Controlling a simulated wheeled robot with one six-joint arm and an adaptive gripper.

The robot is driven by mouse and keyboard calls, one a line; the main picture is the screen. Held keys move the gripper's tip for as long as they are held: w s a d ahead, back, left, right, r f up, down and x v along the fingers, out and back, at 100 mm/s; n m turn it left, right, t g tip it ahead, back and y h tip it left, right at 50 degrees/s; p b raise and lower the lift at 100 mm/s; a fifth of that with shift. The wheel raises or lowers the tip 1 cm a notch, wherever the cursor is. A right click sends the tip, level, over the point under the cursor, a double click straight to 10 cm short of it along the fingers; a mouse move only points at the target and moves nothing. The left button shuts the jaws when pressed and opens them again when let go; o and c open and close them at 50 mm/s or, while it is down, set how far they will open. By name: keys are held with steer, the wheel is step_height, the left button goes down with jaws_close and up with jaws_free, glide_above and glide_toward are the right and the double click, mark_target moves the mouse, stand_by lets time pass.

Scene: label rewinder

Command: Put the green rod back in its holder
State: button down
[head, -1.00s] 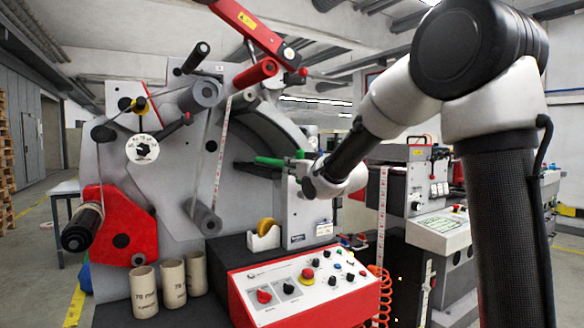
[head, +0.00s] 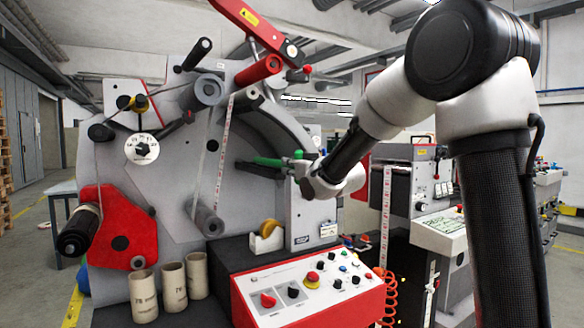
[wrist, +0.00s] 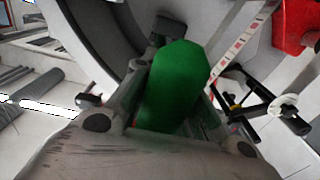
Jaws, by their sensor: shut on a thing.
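The green rod (head: 268,162) is held in my gripper (head: 298,167), in front of the large grey machine. In the head view its green end points left, and a little green shows above the fingers. In the wrist view the rod (wrist: 172,85) rises between the two fingers of my gripper (wrist: 168,108), its rounded end toward the machine. The jaws are shut on it. A dark bar (head: 244,168) sticks out just left of the rod in the head view; I cannot tell whether they touch. I cannot pick out the rod's holder with certainty.
The grey machine (head: 165,215) with rollers and a red plate (head: 120,228) stands close behind. Below are a control panel (head: 312,290), a tape dispenser (head: 266,240) and cardboard cores (head: 172,287). A second machine (head: 408,180) stands at the right.

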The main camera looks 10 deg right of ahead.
steer(key=shift+f, duration=0.2)
steer(key=shift+f, duration=0.45)
steer(key=shift+f, duration=0.3)
stand_by(0.5)
steer(key=c, duration=1.3)
jaws_free()
steer(key=shift+c, duration=0.2)
